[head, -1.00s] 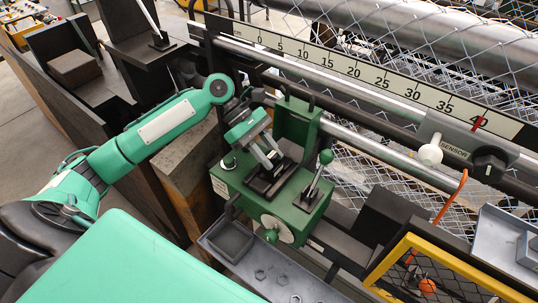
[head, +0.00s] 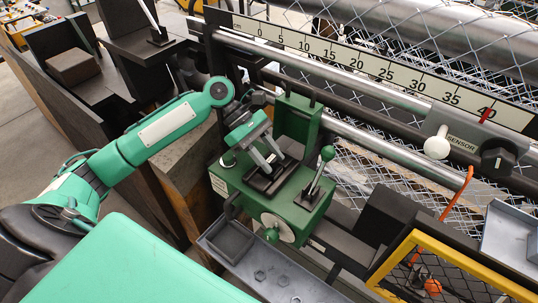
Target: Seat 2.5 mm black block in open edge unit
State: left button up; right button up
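The green edge unit (head: 237,184) stands on the bench in the middle of the head view. Its green back plate (head: 297,118) stands upright, and a lever with a green ball (head: 327,154) rises at its right. A dark seat or block (head: 262,186) lies on its top; I cannot tell the black block from the seat. My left gripper (head: 272,162) points down at this dark part from the upper left. Its two pale fingers stand apart with something dark between or behind them. I cannot tell whether they hold the block. My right gripper is not in view.
A numbered scale (head: 355,67) and steel rails run behind the unit, with a grey sensor box (head: 470,140) at right. A grey tray (head: 280,292) with nuts lies in front. A yellow-framed mesh guard (head: 455,250) stands at lower right. Chain-link mesh fills the back.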

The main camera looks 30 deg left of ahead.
pick_arm(q)
jog(key=o, duration=0.3)
jog(key=b+v, duration=0.4)
jog(key=v, duration=1)
jog(key=shift+s+d, duration=0.15)
